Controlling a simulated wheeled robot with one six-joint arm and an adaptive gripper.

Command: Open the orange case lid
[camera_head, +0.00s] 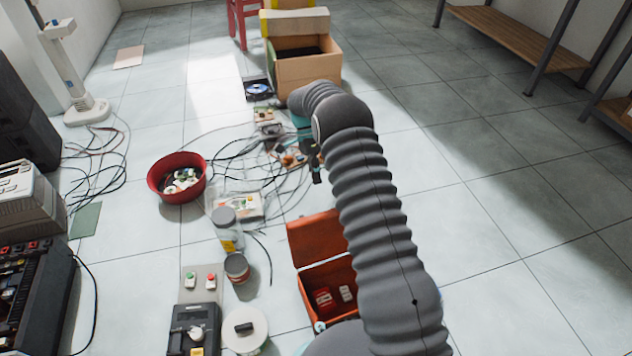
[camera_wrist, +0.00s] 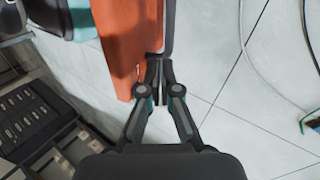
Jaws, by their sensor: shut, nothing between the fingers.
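The orange case (camera_head: 302,297) stands on the floor in the lower middle of the head view, partly hidden behind my arm. Its lid (camera_head: 314,238) is raised and leans back at the far side, so the inside shows. A red item (camera_head: 323,298) and a white item (camera_head: 346,293) lie in it. My gripper (camera_head: 317,177) is beyond the lid in the head view, partly hidden by my arm. In the wrist view my gripper (camera_wrist: 159,63) is shut and empty, its tips overlapping the edge of an orange panel (camera_wrist: 128,42); I cannot tell whether they touch.
A red bowl (camera_head: 177,196) of small parts, jars (camera_head: 237,268) and loose cables (camera_head: 240,165) lie left of the case. A cardboard box (camera_head: 308,75) stands at the back. Black equipment (camera_head: 35,300) lines the left.

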